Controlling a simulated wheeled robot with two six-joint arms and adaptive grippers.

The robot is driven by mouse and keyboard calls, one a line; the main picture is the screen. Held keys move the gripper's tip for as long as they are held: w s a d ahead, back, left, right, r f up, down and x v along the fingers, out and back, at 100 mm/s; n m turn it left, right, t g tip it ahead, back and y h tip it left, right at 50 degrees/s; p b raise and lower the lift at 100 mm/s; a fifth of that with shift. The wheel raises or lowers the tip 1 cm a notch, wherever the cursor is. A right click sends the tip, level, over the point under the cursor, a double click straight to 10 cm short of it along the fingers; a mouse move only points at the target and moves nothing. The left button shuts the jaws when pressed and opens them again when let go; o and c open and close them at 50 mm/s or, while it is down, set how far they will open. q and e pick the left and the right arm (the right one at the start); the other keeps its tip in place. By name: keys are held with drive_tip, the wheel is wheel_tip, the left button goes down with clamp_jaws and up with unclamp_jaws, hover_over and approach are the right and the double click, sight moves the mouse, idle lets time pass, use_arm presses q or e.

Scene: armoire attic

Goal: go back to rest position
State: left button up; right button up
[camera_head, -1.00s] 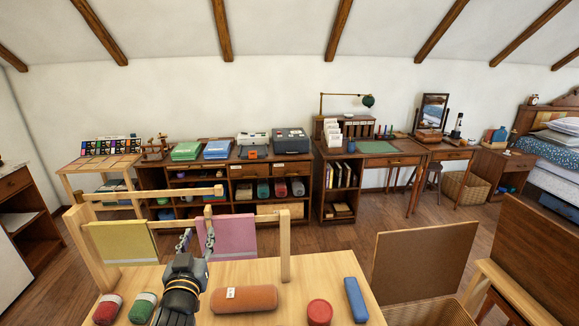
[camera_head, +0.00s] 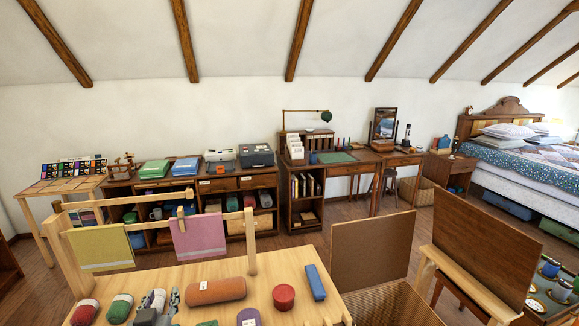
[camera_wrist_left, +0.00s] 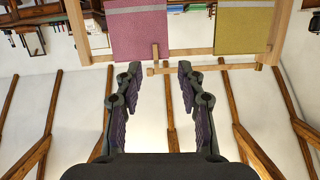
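My left gripper (camera_head: 157,300) is low at the bottom left of the head view, over the near part of the light wooden table (camera_head: 265,277). Its two fingers stand apart with nothing between them in the left wrist view (camera_wrist_left: 154,95). A wooden rack (camera_head: 250,243) stands on the table beyond the gripper. A yellow cloth (camera_head: 100,247) and a pink cloth (camera_head: 198,236) hang from it. Both cloths also show, upside down, at the top of the left wrist view, apart from the fingers. My right gripper is out of view.
On the table lie an orange-brown roll (camera_head: 215,291), a red round item (camera_head: 284,296), a blue block (camera_head: 315,282), and red (camera_head: 85,312) and green (camera_head: 121,307) rolls. A wicker basket with a raised brown lid (camera_head: 372,248) stands right of the table. Floor shows beyond.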

use_arm(q)
drive_tip(key=s+d+f+m+g+h, duration=0.25)
drive_tip(key=s+f+g, duration=0.35)
drive_tip(key=s+f, duration=0.35)
drive_tip(key=s+d+f+m+g+h, duration=0.1)
drive_tip(key=s+d+f+g, duration=0.3)
drive_tip(key=s+f, duration=0.6)
drive_tip(key=s+a+f+g, duration=0.1)
drive_tip(key=a+f, duration=0.1)
drive_tip(key=f, duration=1)
drive_tip(key=s+a+f+g, duration=0.1)
drive_tip(key=s+a+f, duration=0.1)
drive_tip(key=f, duration=1)
drive_tip(key=s+a+f+g, duration=0.1)
drive_tip(key=s+f, duration=1.6)
drive_tip(key=s, duration=0.1)
drive_tip(key=shift+s+a+f, duration=0.15)
drive_tip(key=shift+s, duration=0.2)
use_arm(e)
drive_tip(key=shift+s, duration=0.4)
